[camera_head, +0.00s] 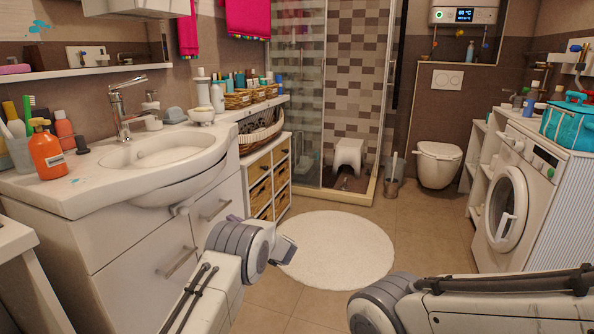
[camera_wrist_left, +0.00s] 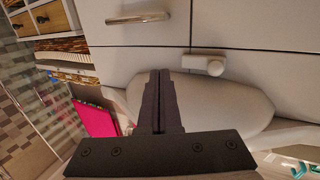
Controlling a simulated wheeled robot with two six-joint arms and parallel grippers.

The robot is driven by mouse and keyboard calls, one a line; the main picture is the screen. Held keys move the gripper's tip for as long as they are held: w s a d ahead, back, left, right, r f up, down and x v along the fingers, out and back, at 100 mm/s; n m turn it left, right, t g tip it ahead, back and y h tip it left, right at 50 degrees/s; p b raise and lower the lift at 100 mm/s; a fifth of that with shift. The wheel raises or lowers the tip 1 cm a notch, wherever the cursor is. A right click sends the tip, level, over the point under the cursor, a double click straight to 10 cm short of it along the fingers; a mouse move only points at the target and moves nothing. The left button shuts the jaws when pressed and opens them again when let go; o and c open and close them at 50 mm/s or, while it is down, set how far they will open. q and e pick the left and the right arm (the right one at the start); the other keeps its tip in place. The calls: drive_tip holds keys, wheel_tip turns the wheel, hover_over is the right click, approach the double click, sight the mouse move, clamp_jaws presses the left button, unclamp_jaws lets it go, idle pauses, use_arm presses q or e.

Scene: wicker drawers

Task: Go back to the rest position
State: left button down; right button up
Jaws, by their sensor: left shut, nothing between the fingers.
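My left gripper (camera_head: 287,250) shows as a small dark shape past the grey wrist joint in the head view, above the floor near the round mat. In the left wrist view the black fingers of the left gripper (camera_wrist_left: 160,75) are pressed together with nothing between them. The fingers point toward the white vanity front (camera_wrist_left: 230,25) and appear apart from it. My right arm crosses the lower right of the head view; its gripper is out of view. The wicker drawers (camera_head: 261,195) stand beside the vanity and look closed.
The white vanity (camera_head: 150,260) with its sink (camera_head: 165,150) is at the left. A round white mat (camera_head: 336,250) lies on open tiled floor in the middle. A washing machine (camera_head: 520,200) stands at the right, a toilet (camera_head: 438,165) at the back.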

use_arm(q)
drive_tip(key=s+d+r+m+t+h, duration=0.1)
drive_tip(key=s+d+r+m+h, duration=0.5)
drive_tip(key=h, duration=0.5)
drive_tip(key=s+d+f+m+g+h, duration=0.15)
drive_tip(key=s+f+g, duration=0.3)
drive_tip(key=s, duration=1.35)
drive_tip(key=s+f+m+g+h, duration=0.1)
drive_tip(key=s+f+m+g, duration=0.3)
drive_tip(key=s, duration=1.4)
drive_tip(key=s+d+r+m+g, duration=0.4)
drive_tip(key=s+d+r+m, duration=0.3)
drive_tip(key=s+d, duration=0.65)
wheel_tip(320, 180, up, 33)
drive_tip(key=n+p, duration=0.1)
drive_tip(key=p, duration=3.1)
drive_tip(key=shift+w+h+p, duration=0.3)
drive_tip(key=shift+w+h, duration=0.15)
drive_tip(key=shift+a+f, duration=0.1)
